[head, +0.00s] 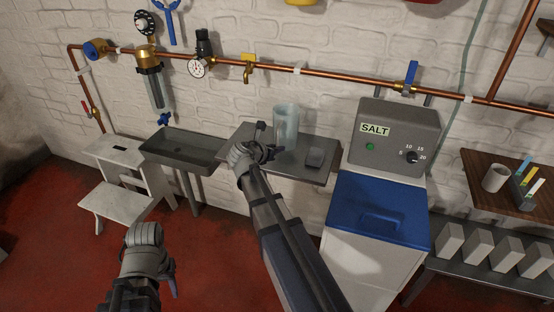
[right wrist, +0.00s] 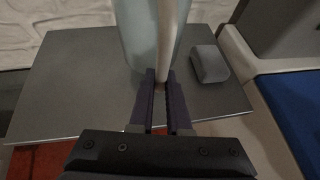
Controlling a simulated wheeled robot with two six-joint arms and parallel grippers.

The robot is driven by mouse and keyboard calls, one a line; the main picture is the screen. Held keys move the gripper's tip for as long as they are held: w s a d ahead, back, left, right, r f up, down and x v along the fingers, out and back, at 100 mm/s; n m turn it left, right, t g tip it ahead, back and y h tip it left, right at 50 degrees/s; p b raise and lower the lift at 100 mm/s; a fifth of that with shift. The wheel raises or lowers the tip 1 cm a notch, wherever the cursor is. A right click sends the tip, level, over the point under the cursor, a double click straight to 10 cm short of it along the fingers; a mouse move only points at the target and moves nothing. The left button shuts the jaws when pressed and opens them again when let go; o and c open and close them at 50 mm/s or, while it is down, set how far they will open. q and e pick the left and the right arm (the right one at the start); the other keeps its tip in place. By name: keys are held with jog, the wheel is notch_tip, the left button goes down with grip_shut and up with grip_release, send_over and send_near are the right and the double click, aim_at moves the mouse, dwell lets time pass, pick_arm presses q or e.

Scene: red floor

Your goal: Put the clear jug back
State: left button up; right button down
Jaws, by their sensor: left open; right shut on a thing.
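The clear jug (head: 286,124) is a tall, pale bluish see-through vessel, upright at the small grey wall shelf (head: 240,135). In the right wrist view the jug (right wrist: 140,35) fills the top middle, with its pale upright handle (right wrist: 164,60) facing me. My right gripper (right wrist: 162,105) is shut on this handle, one dark finger on each side. In the head view my right gripper (head: 266,150) is at the jug's near left side. I cannot tell whether the jug's base touches the shelf. My left gripper (head: 170,284) is open and empty, low over the red floor.
A small grey block (head: 315,158) lies on the shelf right of the jug. The SALT machine (head: 395,140) with its blue lid (head: 375,215) stands to the right. A grey sink (head: 185,150) and white step stool (head: 115,200) are left. A copper pipe (head: 330,73) with a brass tap (head: 249,68) runs above.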

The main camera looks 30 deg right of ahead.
jog(key=shift+f+b, duration=1.5)
jog(key=shift+f, duration=0.25)
jog(key=shift+f, duration=0.1)
jog(key=c, duration=0.9)
grip_release()
jog(key=shift+s+a+r+p, duration=0.15)
jog(key=shift+a+r+p, duration=0.05)
jog(key=shift+r+p, duration=0.15)
jog(key=shift+p+v, duration=2.55)
jog(key=shift+v, duration=3.2)
